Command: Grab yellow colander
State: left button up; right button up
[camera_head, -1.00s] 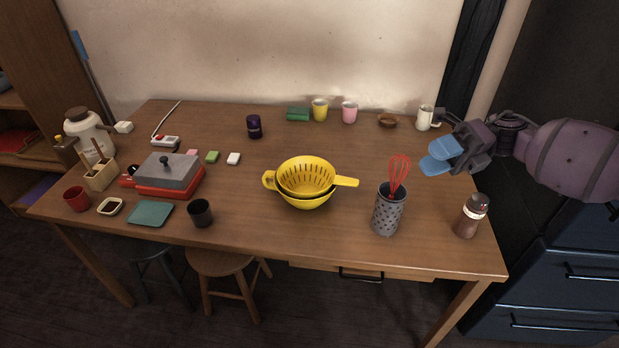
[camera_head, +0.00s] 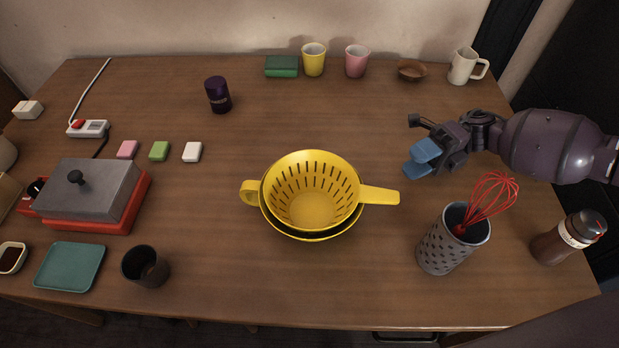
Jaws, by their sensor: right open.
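The yellow colander (camera_head: 312,205) sits in the middle of the table, nested in a yellow bowl (camera_head: 290,232) beneath it. Its flat handle (camera_head: 380,195) points right, and a loop handle shows on the left side. My right gripper (camera_head: 418,163), with blue fingertips, is above the table to the right of and behind the colander's handle. It is open and empty, apart from the colander. My left gripper is not in view.
A grey perforated holder (camera_head: 445,245) with a red whisk (camera_head: 490,200) stands right of the colander, close below my right gripper. A brown bottle (camera_head: 562,240) stands farther right. A dark cup (camera_head: 145,267) and red-grey grill (camera_head: 90,195) are at left.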

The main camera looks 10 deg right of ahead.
aim_at(372, 187)
jog(key=shift+f, duration=0.55)
jog(key=shift+s+r+x, duration=0.1)
jog(key=shift+r+x, duration=0.05)
jog(key=shift+x, duration=1.65)
jog(key=shift+s+r+x, duration=0.1)
jog(key=shift+x, duration=1.7)
jog(key=shift+r+x, duration=0.15)
jog(key=shift+x, duration=1.65)
jog(key=shift+d, duration=0.1)
grip_shut()
